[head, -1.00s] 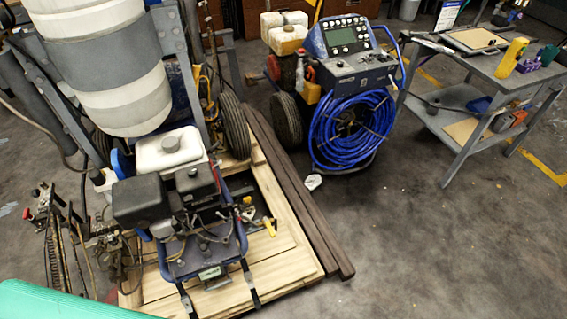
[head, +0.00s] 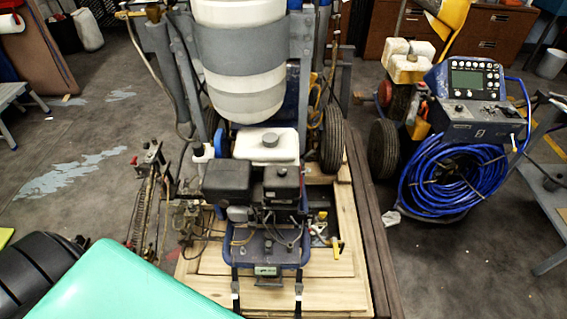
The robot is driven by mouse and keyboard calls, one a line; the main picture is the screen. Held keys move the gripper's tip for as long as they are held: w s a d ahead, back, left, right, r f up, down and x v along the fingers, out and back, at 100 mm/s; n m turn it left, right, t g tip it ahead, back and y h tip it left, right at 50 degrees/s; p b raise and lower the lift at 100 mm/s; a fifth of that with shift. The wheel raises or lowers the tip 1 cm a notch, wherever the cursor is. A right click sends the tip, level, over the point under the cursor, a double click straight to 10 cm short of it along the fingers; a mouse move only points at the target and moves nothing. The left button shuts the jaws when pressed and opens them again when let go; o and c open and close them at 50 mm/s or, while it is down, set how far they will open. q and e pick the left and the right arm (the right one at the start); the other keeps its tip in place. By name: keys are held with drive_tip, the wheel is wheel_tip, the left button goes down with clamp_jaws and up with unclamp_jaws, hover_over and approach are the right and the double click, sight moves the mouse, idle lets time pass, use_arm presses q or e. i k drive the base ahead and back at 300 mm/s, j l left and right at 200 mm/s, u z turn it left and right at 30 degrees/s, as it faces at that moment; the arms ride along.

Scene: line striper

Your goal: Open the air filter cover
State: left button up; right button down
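The line striper stands on a wooden pallet in the middle of the head view, with its engine (head: 255,210) facing me. Two black box-shaped housings sit on the engine under the white fuel tank (head: 268,147): a left housing (head: 227,178) and a right housing (head: 282,184). I cannot tell for sure which one is the air filter cover. Both look closed. Neither gripper shows in the view. A teal and black part, likely of my own arm, fills the lower left corner, apart from the engine in the picture.
The wooden pallet (head: 340,285) and a dark beam (head: 372,240) edge the striper. A second machine with a blue hose coil (head: 450,180) stands at the right, with a grey table (head: 548,205) beyond it. Floor at the left is mostly clear.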

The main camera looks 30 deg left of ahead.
sight(274, 186)
drive_tip(key=u, duration=0.8)
